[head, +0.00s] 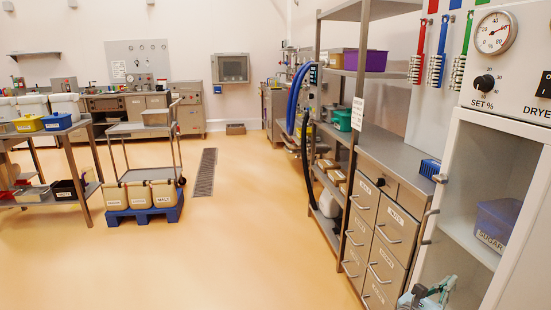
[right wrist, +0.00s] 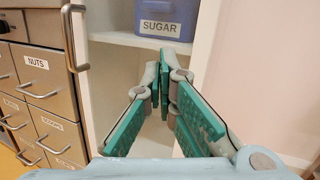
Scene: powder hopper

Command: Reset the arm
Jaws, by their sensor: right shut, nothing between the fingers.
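My right gripper (head: 432,291) is low at the bottom right of the head view, in front of the open white dryer cabinet. In the right wrist view my right gripper (right wrist: 164,68) has its green-padded fingers together at the tips, with nothing between them. A blue bin labelled SUGAR (head: 497,222) stands on a shelf inside the cabinet (head: 455,150). The bin also shows in the right wrist view (right wrist: 166,14), beyond and above the fingertips, apart from them. My left gripper is not in view.
Steel drawers (head: 378,235) with labels, one reading NUTS (right wrist: 37,62), stand left of the cabinet. A metal handle (right wrist: 72,40) sticks out close by. A cart (head: 140,130) and a blue pallet with bins (head: 145,214) stand further left. The middle floor is clear.

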